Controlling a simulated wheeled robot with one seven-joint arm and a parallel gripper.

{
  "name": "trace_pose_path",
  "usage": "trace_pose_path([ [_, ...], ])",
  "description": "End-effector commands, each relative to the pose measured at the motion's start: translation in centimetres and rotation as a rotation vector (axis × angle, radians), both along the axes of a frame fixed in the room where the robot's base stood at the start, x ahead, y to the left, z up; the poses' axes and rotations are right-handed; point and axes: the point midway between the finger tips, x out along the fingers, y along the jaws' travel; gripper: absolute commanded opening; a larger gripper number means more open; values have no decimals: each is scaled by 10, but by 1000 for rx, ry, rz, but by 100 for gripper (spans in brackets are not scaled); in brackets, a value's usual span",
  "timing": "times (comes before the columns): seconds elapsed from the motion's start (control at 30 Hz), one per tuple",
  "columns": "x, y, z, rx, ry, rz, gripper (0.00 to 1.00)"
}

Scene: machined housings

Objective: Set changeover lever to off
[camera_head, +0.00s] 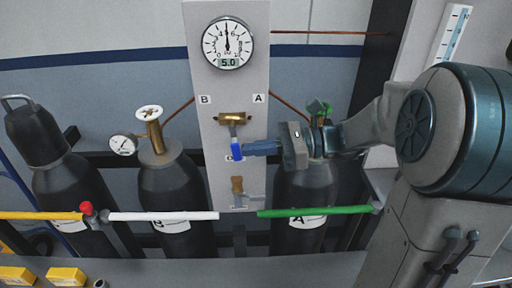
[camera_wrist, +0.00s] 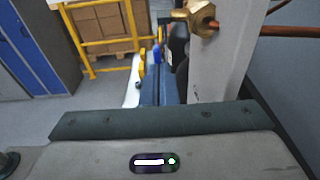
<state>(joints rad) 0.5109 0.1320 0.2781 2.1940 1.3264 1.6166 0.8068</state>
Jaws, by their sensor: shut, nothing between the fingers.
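The changeover valve (camera_head: 233,118) is a brass body on the grey panel (camera_head: 232,80), between the letters B and A. Its lever (camera_head: 237,150) hangs down, with a blue grip at the lower end. A small label just below the grip is partly hidden. My gripper (camera_head: 247,149) comes in from the right, shut and empty, with its blue fingertips right beside the grip. I cannot tell whether they touch. In the wrist view the fingers (camera_wrist: 158,88) point away from me, and the blue grip (camera_wrist: 157,53) shows at their tips. The brass fitting (camera_wrist: 203,18) is above right.
A gauge (camera_head: 228,43) reading 5.0 tops the panel. Dark cylinders (camera_head: 170,190) stand behind. A white pipe (camera_head: 165,216) and a green pipe (camera_head: 310,212) cross in front. Free room lies left of the lever.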

Motion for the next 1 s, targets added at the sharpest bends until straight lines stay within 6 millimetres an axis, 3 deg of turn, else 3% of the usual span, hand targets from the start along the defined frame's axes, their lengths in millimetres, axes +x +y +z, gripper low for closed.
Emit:
trace_pose_path([
  [0.23,0,14,-4,0,2,3,0],
  [0.6,0,10,-5,0,2,1,0],
  [0.77,0,-9,-7,1,3,2,0],
  [1.0,-1,-62,-21,0,1,6,0],
])
